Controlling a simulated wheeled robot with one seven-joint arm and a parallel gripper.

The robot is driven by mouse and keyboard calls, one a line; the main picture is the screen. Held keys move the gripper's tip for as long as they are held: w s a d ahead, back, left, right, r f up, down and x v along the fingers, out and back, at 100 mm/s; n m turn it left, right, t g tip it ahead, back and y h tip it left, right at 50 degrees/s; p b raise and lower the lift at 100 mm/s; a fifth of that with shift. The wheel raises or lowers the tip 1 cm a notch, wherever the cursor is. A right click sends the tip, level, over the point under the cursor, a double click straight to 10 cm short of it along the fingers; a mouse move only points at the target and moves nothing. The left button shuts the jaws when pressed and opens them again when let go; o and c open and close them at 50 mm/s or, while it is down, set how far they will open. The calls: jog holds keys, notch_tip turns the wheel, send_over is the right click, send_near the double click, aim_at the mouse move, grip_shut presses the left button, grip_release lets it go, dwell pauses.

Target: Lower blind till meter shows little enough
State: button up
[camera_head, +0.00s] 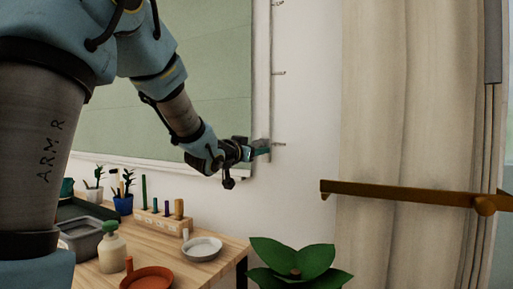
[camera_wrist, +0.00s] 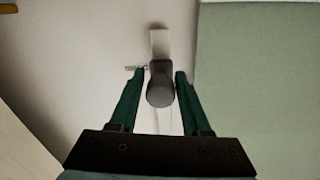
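A pale green panel (camera_head: 205,75) with faint horizontal lines, which looks like the blind, hangs on the wall behind my arm. It also shows at the right of the wrist view (camera_wrist: 260,80). A thin vertical strip with small pegs or marks (camera_head: 278,73) runs beside it. My gripper (camera_head: 260,148) is at the strip's lower part. In the wrist view, my gripper's green fingers (camera_wrist: 160,75) stand on both sides of a dark grey rounded knob (camera_wrist: 160,92), with narrow gaps showing. A pale plate (camera_wrist: 159,43) is behind the knob. I see no meter.
A wooden table (camera_head: 215,262) below holds a white bowl (camera_head: 202,248), an orange dish (camera_head: 148,279), a bottle (camera_head: 112,248) and a peg block (camera_head: 165,218). A leafy plant (camera_head: 298,262), a brass bar (camera_head: 400,192) and beige curtains (camera_head: 390,100) are at right.

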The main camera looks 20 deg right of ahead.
jog(key=o, duration=0.3)
jog(key=shift+r, duration=0.15)
jog(key=shift+o, duration=0.2)
jog(key=b+v, duration=0.1)
jog(key=v, duration=0.9)
jog(key=shift+s+a, duration=0.2)
jog(key=shift+a, duration=0.1)
